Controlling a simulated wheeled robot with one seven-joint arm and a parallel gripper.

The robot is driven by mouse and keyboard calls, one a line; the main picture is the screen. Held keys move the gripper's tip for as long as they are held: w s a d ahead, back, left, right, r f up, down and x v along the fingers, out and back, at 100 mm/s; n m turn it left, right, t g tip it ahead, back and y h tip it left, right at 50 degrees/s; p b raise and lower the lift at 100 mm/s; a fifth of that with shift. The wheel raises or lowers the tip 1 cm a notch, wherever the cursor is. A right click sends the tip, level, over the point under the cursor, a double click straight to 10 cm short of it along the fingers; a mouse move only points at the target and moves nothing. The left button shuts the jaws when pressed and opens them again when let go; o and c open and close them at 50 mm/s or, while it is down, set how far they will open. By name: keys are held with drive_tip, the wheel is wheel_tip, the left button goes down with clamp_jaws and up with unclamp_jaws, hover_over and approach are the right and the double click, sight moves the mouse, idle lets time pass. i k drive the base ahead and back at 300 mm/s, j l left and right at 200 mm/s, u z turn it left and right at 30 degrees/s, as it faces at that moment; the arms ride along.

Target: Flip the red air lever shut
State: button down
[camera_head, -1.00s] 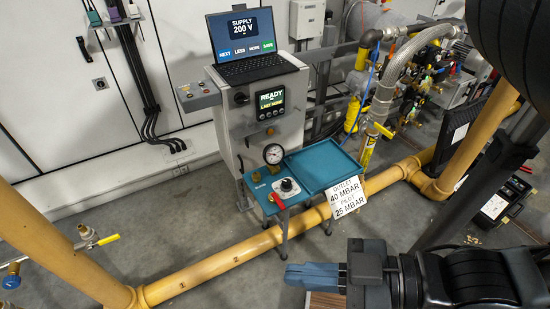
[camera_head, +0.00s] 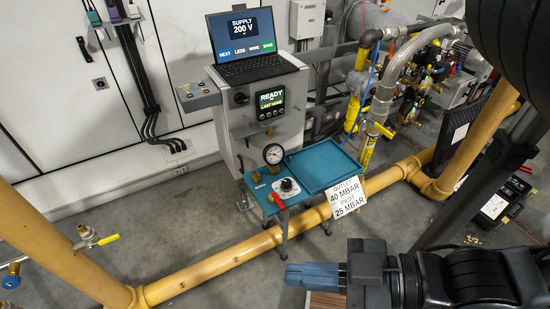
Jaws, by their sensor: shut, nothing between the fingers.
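The red air lever (camera_head: 277,200) is a small red handle at the front left of the teal stand (camera_head: 262,183). It points down and right, over the stand's front edge, just left of the round dial (camera_head: 289,187). My gripper (camera_head: 288,274) reaches in from the lower right, with blue fingers pointing left. The fingers are shut together with nothing in them. They are well apart from the lever, lower in the picture.
A yellow pipe (camera_head: 220,261) runs along the floor below the stand. A pressure gauge (camera_head: 273,154), a teal tray (camera_head: 322,166) and a label (camera_head: 346,196) are beside the dial. A grey cabinet (camera_head: 262,125) with a laptop (camera_head: 243,45) stands behind.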

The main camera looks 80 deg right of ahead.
sight(273, 196)
drive_tip(key=k+j+z, duration=0.1)
drive_tip(key=z, duration=0.3)
drive_tip(key=k+z, duration=0.2)
drive_tip(key=z, duration=0.15)
drive_tip(key=k+z, duration=0.15)
drive_tip(key=z, duration=0.25)
drive_tip(key=i+l+z, duration=0.1)
drive_tip(key=l+z, duration=0.35)
drive_tip(key=j, duration=0.1)
